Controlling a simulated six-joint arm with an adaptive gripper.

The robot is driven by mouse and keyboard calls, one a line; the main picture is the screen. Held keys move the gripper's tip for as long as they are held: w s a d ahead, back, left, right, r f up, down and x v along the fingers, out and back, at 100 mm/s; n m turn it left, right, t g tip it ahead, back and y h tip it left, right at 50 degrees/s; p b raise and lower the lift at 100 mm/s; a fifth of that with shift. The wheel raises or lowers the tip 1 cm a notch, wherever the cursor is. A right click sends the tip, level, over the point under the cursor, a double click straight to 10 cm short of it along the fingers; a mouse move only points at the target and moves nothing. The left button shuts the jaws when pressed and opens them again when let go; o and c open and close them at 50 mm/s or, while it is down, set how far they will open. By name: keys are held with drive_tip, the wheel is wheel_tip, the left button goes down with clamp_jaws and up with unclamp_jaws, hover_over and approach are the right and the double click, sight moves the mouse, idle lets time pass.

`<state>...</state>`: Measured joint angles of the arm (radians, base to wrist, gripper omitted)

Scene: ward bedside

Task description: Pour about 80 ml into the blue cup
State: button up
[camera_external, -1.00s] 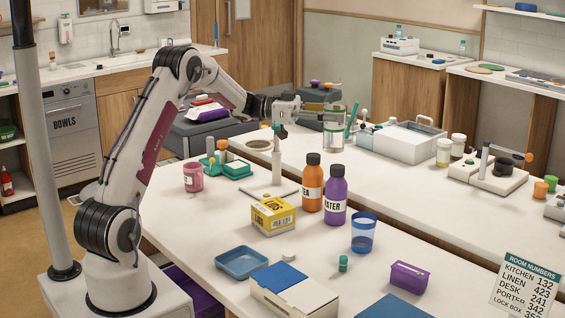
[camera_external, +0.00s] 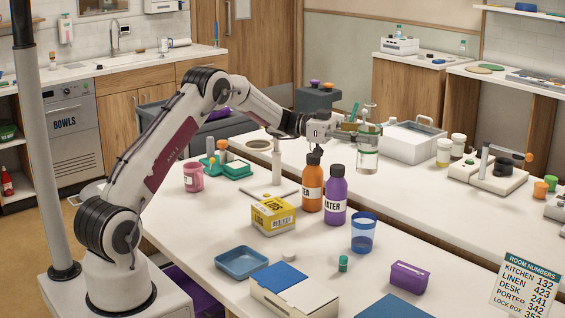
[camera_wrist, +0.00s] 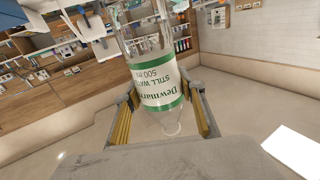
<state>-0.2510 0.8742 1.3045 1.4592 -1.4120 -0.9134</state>
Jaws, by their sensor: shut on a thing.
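The blue cup (camera_external: 363,236) stands upright on the near table, right of the purple bottle; it is see-through blue. My gripper (camera_external: 368,131) is shut on a clear bottle (camera_external: 367,158) with a green-and-white label, held in the air above and behind the cup. In the wrist view the bottle (camera_wrist: 157,80) sits between my gripper's yellow-padded fingers (camera_wrist: 165,110). Its label reads "STILL WATER 500 ml". In the outside view the bottle looks about upright, with clear liquid low in it. It is apart from the cup.
An orange bottle (camera_external: 312,184) and a purple bottle (camera_external: 335,196) stand left of the cup, below my wrist. A yellow box (camera_external: 273,216), a blue tray (camera_external: 242,262), a small green-capped vial (camera_external: 343,264) and a purple box (camera_external: 409,277) are nearby.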

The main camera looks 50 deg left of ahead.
sight(368, 157)
wheel_tip(368, 157, down, 7)
drive_tip(key=shift+r, duration=0.1)
drive_tip(key=shift+r+m, duration=0.1)
drive_tip(key=shift+m, duration=0.3)
idle(0.3)
